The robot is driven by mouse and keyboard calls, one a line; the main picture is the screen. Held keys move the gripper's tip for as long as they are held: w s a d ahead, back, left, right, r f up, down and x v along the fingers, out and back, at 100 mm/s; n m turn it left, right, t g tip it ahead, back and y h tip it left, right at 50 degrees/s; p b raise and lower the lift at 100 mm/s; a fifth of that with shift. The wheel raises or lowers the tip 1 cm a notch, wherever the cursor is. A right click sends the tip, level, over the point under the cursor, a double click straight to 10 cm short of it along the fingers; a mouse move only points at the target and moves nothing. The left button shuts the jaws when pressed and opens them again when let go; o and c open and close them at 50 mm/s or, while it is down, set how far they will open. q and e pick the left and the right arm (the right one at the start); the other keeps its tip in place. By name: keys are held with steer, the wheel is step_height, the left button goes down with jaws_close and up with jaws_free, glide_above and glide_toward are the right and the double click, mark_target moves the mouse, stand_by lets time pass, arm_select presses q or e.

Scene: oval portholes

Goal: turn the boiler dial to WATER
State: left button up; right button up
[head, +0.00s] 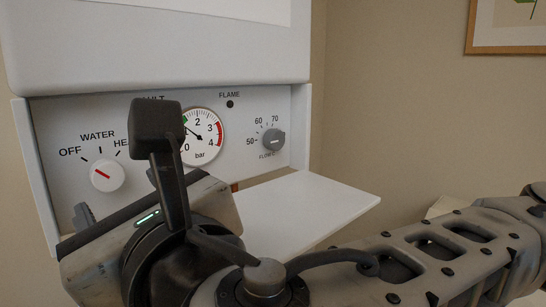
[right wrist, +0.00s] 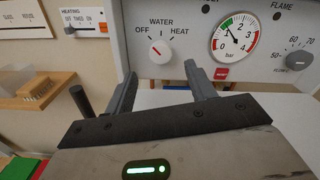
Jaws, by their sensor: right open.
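The boiler dial (head: 102,176) is a round white knob with a red pointer line, at the left of the boiler panel. Labels OFF, WATER and HEAT run above it. The red line slants up-left towards OFF. The dial also shows in the right wrist view (right wrist: 162,53), beyond the fingers. My right gripper (right wrist: 160,74) is open and empty, its two fingers apart and pointing at the panel just below the dial. No contact shows. In the head view, its camera mount hides part of the HEAT label and one finger. My left gripper is not in view.
A pressure gauge (head: 203,136) and a flow knob (head: 273,140) sit right of the dial. A red button (right wrist: 221,73) is below the gauge. A white flap (head: 310,205) sticks out under the panel. A wooden shelf (right wrist: 30,92) and a heating switch (right wrist: 86,27) are at the left.

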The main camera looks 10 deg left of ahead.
mark_target(108, 177)
steer(key=p+x, duration=0.1)
steer(key=x, duration=0.7)
steer(key=shift+d, duration=0.1)
steer(key=c, duration=1)
